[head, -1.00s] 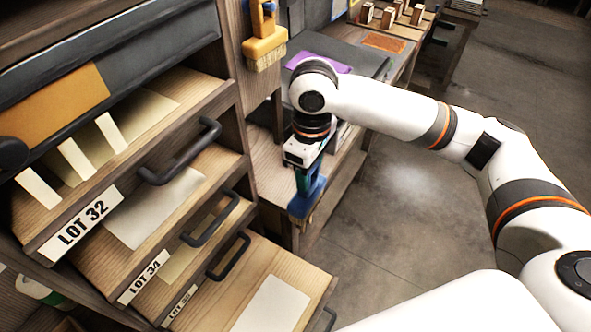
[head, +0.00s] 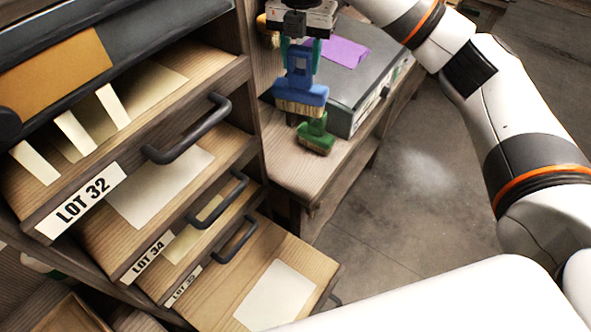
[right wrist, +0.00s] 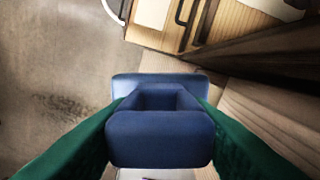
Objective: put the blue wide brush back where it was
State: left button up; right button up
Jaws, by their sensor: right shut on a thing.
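My right gripper (head: 302,50) is shut on the blue wide brush (head: 300,85). It holds the brush upright with the pale bristles down, in front of the wooden cabinet side and bench. In the right wrist view the green fingers of my right gripper (right wrist: 160,125) press on both sides of the blue brush's hollow handle (right wrist: 160,140). A green brush (head: 316,133) shows just below the blue one, against the bench; I cannot tell whether they touch. The hanging place is not clearly visible behind my gripper. My left gripper is not in view.
Open wooden drawers labelled LOT 32 (head: 82,203) and LOT 34 (head: 148,257), with black handles, stick out at the left. A dark grey case (head: 368,85) with a purple sheet (head: 340,50) stands on the bench (head: 285,160). The floor (head: 420,180) to the right is clear.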

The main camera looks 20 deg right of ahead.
aim_at(295, 77)
jog(key=r+n, duration=0.1)
jog(key=n, duration=0.1)
jog(key=w+r+n, duration=0.2)
jog(key=n, duration=0.1)
jog(key=shift+a+r+n, duration=0.25)
jog(key=shift+n, duration=0.05)
notch_tip(295, 77, down, 9)
jog(key=shift+f+b, duration=0.15)
jog(key=shift+b, duration=0.6)
notch_tip(295, 77, down, 18)
jog(key=p, duration=0.3)
jog(key=shift+f, duration=0.25)
jog(key=shift+f, duration=0.15)
jog(key=o, duration=0.9)
